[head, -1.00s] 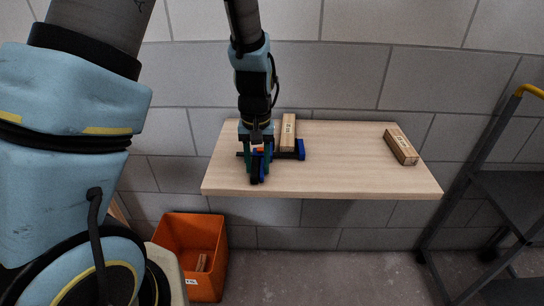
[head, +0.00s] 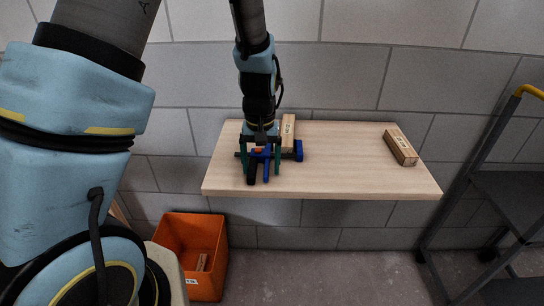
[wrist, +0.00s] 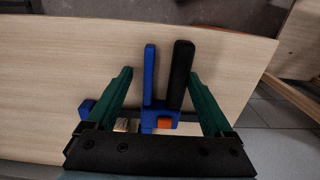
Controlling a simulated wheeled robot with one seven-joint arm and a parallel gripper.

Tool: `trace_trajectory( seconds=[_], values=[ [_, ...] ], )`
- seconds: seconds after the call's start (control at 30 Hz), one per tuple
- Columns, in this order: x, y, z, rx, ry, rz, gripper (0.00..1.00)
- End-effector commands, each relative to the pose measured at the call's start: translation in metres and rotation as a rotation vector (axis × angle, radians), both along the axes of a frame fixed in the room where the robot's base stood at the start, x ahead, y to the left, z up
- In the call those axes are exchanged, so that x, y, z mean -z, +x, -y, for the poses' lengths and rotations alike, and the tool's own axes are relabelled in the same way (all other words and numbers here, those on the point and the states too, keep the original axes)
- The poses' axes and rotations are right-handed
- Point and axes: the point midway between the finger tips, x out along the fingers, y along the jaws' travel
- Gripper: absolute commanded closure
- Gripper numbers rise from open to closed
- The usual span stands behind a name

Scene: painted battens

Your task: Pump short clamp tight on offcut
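The short clamp (head: 266,170) lies on the wall shelf, its blue and black handles pointing toward the shelf's front edge and spread apart. The wrist view shows its blue handle (wrist: 150,75), black handle (wrist: 182,72) and an orange part. My gripper (head: 260,171) is open, one green finger on each side of the handles. In the wrist view there is a gap at the blue handle; the black one is close to a finger. The offcut (head: 288,131) stands by the clamp's bar, beside its blue end jaw (head: 298,150). I cannot tell whether the jaws press on it.
A second wooden block (head: 401,147) lies at the right of the shelf (head: 340,180); the wood between is clear. An orange bin (head: 185,240) with a wooden piece stands on the floor below left. A dark rack with a yellow handle (head: 533,92) stands at right.

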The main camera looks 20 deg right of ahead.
Motion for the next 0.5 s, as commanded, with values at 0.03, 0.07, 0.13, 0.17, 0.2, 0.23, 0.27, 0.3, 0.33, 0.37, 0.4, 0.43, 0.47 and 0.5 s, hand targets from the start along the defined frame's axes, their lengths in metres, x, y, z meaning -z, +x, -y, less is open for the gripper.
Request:
trace_trajectory(
  seconds=[0.03,0.07,0.13,0.17,0.2,0.23,0.27,0.3,0.33,0.37,0.4,0.43,0.47,0.5],
  values=[
    [0.0000,0.0001,0.0004,0.000,0.000,0.001,0.15],
    [0.0000,0.0001,0.0004,0.000,-0.001,0.000,0.15],
    [0.0000,0.0001,0.0004,0.000,-0.001,0.000,0.15],
    [-0.0001,0.0001,0.0004,0.000,-0.001,0.000,0.15],
    [-0.0001,0.0002,0.0003,0.000,-0.001,0.000,0.15],
    [-0.0001,0.0002,0.0004,0.000,-0.001,0.000,0.15],
    [-0.0001,0.0002,0.0004,0.000,-0.001,0.000,0.15],
    [-0.0001,0.0002,0.0004,0.000,-0.001,0.000,0.15],
    [-0.0001,0.0003,0.0004,0.000,-0.001,0.000,0.15],
    [-0.0001,0.0003,0.0004,0.000,-0.001,0.000,0.15],
    [-0.0001,0.0003,0.0004,0.000,-0.001,0.000,0.17],
    [-0.0002,0.0003,0.0004,0.000,-0.001,0.000,0.21],
    [-0.0002,0.0003,0.0003,0.000,-0.001,0.000,0.24],
    [-0.0002,0.0004,0.0001,0.000,-0.001,0.000,0.29]
  ],
)
